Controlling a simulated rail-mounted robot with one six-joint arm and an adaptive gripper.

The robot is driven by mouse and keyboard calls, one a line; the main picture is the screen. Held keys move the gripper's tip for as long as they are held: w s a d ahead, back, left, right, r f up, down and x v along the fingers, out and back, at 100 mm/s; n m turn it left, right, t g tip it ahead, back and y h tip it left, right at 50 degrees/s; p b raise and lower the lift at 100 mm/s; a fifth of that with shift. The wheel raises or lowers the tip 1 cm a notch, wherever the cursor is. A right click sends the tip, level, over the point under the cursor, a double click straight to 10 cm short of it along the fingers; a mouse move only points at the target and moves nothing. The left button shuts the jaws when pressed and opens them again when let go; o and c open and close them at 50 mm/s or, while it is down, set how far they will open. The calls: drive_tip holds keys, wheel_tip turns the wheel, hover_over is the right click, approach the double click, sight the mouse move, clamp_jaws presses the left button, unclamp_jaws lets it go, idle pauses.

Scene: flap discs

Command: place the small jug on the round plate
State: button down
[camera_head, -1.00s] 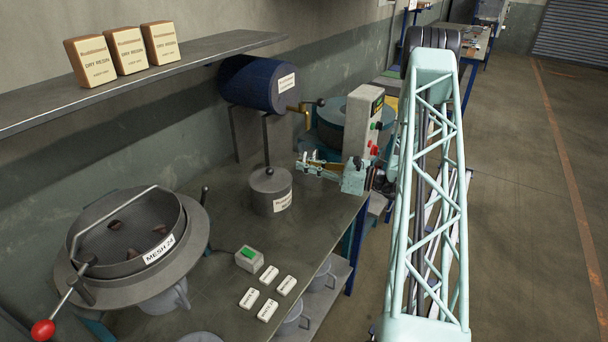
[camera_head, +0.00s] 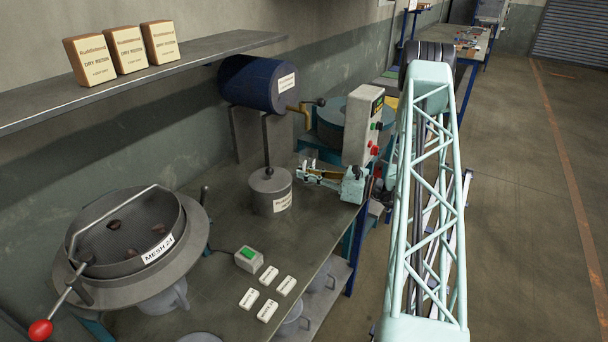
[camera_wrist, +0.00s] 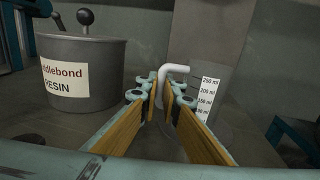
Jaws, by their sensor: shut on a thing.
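My gripper (camera_head: 305,173) is over the far right part of the bench in the head view, to the right of the grey resin pot. In the wrist view its wood-faced fingers (camera_wrist: 162,92) are shut on the pale bent handle of the small jug (camera_wrist: 177,70). A white scale marked up to 250 ml (camera_wrist: 206,97) shows just beyond the fingertips. The jug's body is hard to make out against the grey behind it. The head view does not show the jug clearly. A round grey surface (camera_head: 200,338) is cut by the bottom edge; I cannot tell whether it is the plate.
The resin pot (camera_head: 270,190) stands close left of my gripper, under a blue drum (camera_head: 258,84). A grey control box (camera_head: 361,125) rises behind. A mesh sieve (camera_head: 130,235), a green-button box (camera_head: 249,259) and several white tags (camera_head: 267,311) occupy the near bench.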

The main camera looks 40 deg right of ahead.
drive_tip(key=shift+f, duration=0.15)
drive_tip(key=c, duration=2.9)
unclamp_jaws()
drive_tip(key=shift+o, duration=0.2)
drive_tip(key=shift+r, duration=0.2)
drive_tip(key=shift+p+v, duration=0.5)
drive_tip(key=shift+v, duration=5.45)
